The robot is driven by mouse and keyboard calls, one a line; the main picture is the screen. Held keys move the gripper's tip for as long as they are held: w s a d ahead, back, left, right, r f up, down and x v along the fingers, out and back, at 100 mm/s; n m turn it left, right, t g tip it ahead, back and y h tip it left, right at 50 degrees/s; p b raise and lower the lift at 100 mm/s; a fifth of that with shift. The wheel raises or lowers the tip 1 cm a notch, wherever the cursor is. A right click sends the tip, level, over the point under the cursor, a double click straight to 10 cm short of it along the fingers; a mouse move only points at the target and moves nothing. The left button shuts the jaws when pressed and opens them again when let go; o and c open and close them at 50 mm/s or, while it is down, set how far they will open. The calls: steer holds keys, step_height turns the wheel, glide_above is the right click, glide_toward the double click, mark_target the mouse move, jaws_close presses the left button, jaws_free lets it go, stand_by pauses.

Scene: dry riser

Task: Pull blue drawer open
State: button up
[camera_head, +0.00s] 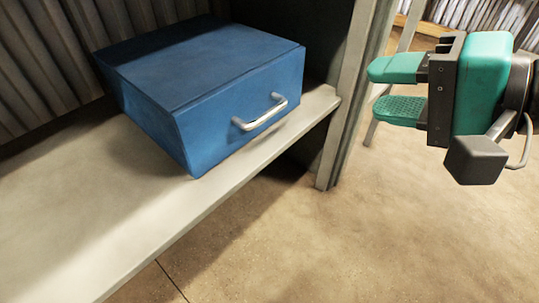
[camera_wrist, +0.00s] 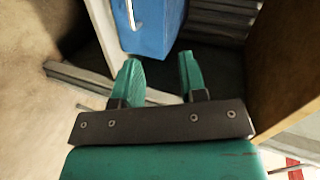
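The blue drawer (camera_head: 165,80) is a box-shaped unit on a pale shelf, its front face turned toward the lower right in the head view. A silver bar handle (camera_head: 260,112) is on that front face. The drawer looks shut. My gripper (camera_head: 395,88) is at the right of the head view, to the right of the shelf post and apart from the handle. Its two green fingers are spread with nothing between them. In the wrist view the blue drawer (camera_wrist: 158,27) is at the top, beyond the fingertips, with its handle (camera_wrist: 132,14) at its left edge.
The pale shelf (camera_head: 95,225) runs along the left, with free space in front of the drawer. A grey upright post (camera_head: 345,95) stands between the drawer and my gripper. Corrugated wall (camera_head: 35,75) is behind. The brown floor (camera_head: 330,245) is clear. A brown panel (camera_wrist: 285,60) is at the right in the wrist view.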

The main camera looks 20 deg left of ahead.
step_height(320, 180, down, 10)
steer(key=w+m+t+y+b, duration=0.1)
steer(key=m+b, duration=0.1)
steer(key=b, duration=0.7)
steer(key=p, duration=1)
glide_toward(272, 115)
steer(key=p+x, duration=0.6)
steer(key=x, duration=0.3)
steer(key=shift+w+a+r, duration=0.1)
steer(key=shift+a, duration=0.2)
steer(key=shift+w+a+f, duration=0.2)
steer(key=shift+a+f, duration=0.05)
steer(key=shift+a, duration=0.2)
jaws_close()
